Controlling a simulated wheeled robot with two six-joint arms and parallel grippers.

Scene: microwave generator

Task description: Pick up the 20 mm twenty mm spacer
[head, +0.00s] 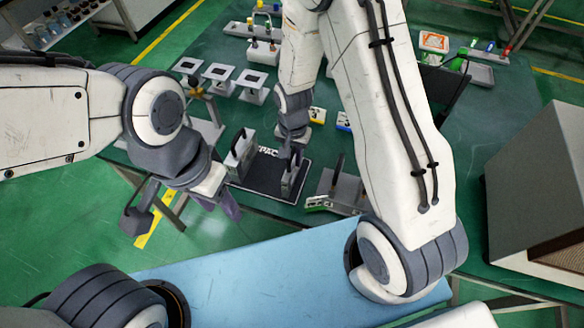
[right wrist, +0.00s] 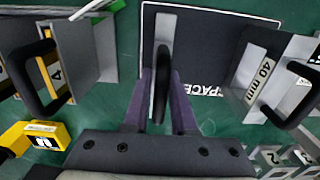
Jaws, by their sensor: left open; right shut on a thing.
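In the right wrist view, the two purple fingers of my right gripper (right wrist: 161,92) are shut on the black handle of a narrow grey spacer (right wrist: 165,25). No size label shows on it, so I cannot read whether it is the 20 mm one. In the head view this spacer (head: 291,182) is over or at the black mat (head: 263,172), below my right gripper (head: 291,150). I cannot tell whether it touches the mat. A spacer labelled 40 mm (right wrist: 258,80) stands beside it; it also shows in the head view (head: 238,158). My left gripper (head: 225,206) is open, near the table's front edge.
A grey cabinet (head: 535,180) stands right.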

